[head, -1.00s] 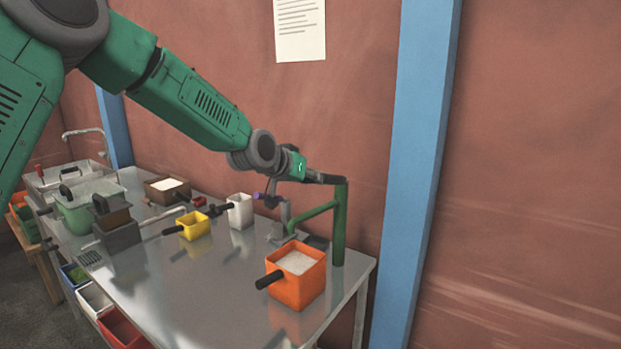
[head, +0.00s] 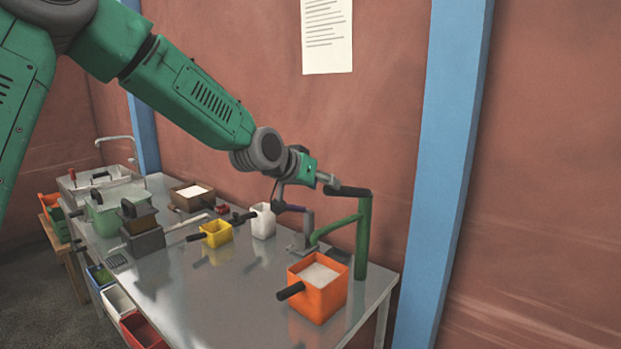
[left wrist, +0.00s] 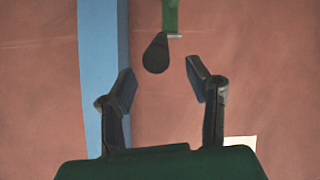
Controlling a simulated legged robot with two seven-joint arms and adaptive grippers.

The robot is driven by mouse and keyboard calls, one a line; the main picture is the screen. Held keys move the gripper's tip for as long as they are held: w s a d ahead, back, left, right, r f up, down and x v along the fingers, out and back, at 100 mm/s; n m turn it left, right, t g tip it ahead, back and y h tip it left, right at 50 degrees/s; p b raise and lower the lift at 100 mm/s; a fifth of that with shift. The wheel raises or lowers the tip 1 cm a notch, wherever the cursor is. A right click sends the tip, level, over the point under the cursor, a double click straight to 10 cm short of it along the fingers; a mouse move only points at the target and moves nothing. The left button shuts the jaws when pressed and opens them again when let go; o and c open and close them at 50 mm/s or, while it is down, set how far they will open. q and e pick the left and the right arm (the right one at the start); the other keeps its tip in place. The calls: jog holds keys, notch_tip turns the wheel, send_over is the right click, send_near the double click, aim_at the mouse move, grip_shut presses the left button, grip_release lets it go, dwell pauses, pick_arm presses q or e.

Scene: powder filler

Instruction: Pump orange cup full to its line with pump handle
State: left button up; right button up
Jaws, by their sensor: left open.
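The orange cup (head: 318,298) stands upright at the table's near right end, with a black side handle and white powder near its rim. Its fill line cannot be made out. The green pump (head: 363,238) stands just behind it, its spout arm reaching left. The dark pump handle (head: 346,191) sticks out left from the post's top. My left gripper (head: 327,179) is open and empty, just up-left of the handle's end. In the left wrist view the handle's end (left wrist: 156,54) lies beyond the open fingertips (left wrist: 160,78), nearer the left finger. My right gripper is out of view.
The yellow cup (head: 216,234) and white cup (head: 263,221) stand left of the pump. A metal device (head: 304,237) stands close behind the orange cup. A brown box (head: 192,197) and grey container (head: 143,238) are further left. The wall and blue post (head: 452,160) are close behind.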

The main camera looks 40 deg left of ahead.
pick_arm(q)
jog(key=v, duration=0.6)
jog(key=shift+s+a, duration=0.1)
dwell(0.3)
